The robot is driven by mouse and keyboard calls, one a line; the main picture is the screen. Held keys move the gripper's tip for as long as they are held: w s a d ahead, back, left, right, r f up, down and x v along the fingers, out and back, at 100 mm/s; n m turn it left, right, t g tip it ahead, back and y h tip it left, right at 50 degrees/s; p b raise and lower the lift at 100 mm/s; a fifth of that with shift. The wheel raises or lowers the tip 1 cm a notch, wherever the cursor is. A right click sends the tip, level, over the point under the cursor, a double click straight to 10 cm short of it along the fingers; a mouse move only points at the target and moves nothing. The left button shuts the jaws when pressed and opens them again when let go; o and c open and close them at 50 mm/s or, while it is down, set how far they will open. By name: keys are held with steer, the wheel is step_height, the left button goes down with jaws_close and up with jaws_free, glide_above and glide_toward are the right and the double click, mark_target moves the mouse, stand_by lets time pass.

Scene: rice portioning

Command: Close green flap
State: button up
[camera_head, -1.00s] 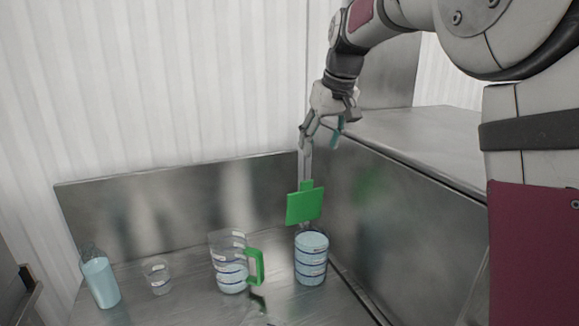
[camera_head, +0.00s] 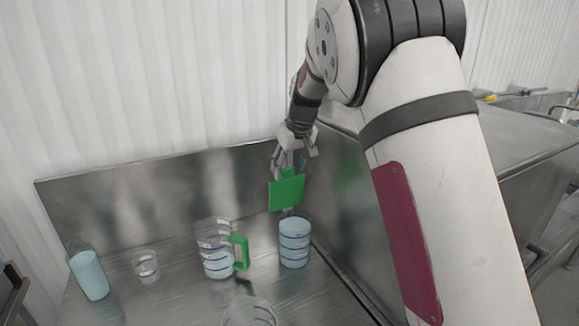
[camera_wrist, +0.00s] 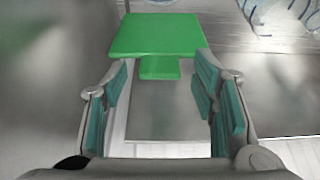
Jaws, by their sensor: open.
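The green flap (camera_head: 287,190) is a flat square plate with a small tab, standing raised above a clear striped container of bluish contents (camera_head: 294,243). My gripper (camera_head: 289,163) is open and points down at the top of the flap. In the wrist view the flap (camera_wrist: 158,35) lies just beyond my open fingers (camera_wrist: 162,72), with its tab roughly midway between the teal pads. I cannot tell whether a finger touches it. How the flap joins the container is unclear.
A clear measuring jug (camera_head: 216,262) with a green handle stands left of the container. A small clear cup (camera_head: 146,267) and a bluish bottle (camera_head: 90,276) stand further left. Another clear vessel (camera_head: 250,315) is at the front. A steel wall (camera_head: 350,235) rises on the right.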

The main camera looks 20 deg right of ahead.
steer(key=shift+w+f, duration=0.1)
steer(key=shift+f, duration=0.15)
jaws_close()
